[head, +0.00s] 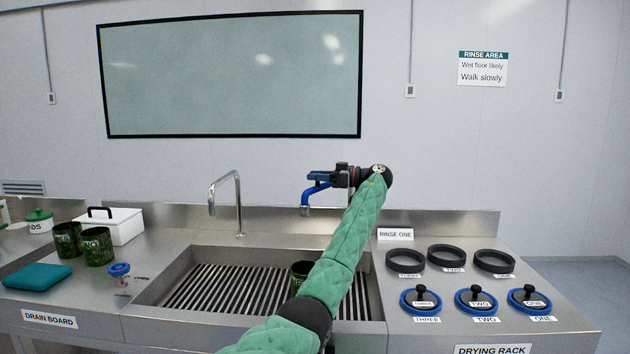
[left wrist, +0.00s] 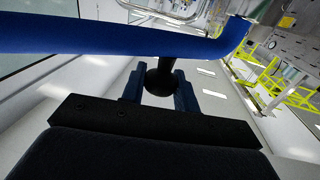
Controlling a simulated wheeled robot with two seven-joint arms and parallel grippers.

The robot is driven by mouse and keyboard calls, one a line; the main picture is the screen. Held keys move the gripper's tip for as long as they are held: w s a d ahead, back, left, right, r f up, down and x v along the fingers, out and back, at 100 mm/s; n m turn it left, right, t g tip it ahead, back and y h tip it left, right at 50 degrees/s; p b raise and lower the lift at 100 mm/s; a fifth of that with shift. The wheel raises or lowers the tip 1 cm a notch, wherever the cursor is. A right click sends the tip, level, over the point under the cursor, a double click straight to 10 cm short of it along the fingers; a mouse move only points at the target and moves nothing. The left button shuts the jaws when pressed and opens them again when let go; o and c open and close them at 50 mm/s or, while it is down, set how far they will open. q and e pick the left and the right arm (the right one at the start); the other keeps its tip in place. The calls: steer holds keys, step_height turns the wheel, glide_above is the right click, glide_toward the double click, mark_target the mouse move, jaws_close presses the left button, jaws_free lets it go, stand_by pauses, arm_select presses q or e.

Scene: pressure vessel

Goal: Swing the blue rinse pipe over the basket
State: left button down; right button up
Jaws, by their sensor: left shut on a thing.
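The blue rinse pipe (head: 313,194) stands above the back right part of the sink, its spout end bent downward. It crosses the left wrist view as a thick blue tube (left wrist: 90,38). My left gripper (head: 325,176) is at the pipe, its fingers shut around a black knob (left wrist: 160,80) below the blue tube in the wrist view. A sink (head: 190,250) with dark slats lies below; I cannot tell whether these slats are the basket. A dark green canister (head: 299,272) stands on them, partly hidden by my arm. My right gripper is out of view.
A steel tap (head: 239,205) rises behind the sink. On the right, black rings (head: 447,257) and blue-rimmed lids (head: 476,301) lie on the drying rack. On the left are green mugs (head: 97,246), a white box (head: 122,226), a teal cloth (head: 37,276) and a small blue-topped item (head: 119,270).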

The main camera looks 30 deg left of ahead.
arm_select(q)
steer(key=shift+d, duration=0.15)
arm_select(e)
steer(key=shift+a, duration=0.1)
arm_select(q)
steer(key=c, duration=1.1)
jaws_free()
steer(key=shift+b+v, duration=0.9)
steer(key=shift+v, duration=2.95)
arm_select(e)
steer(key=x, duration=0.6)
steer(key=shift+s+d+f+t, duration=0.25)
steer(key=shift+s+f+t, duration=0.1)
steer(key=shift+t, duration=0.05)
arm_select(q)
steer(key=shift+w, duration=0.1)
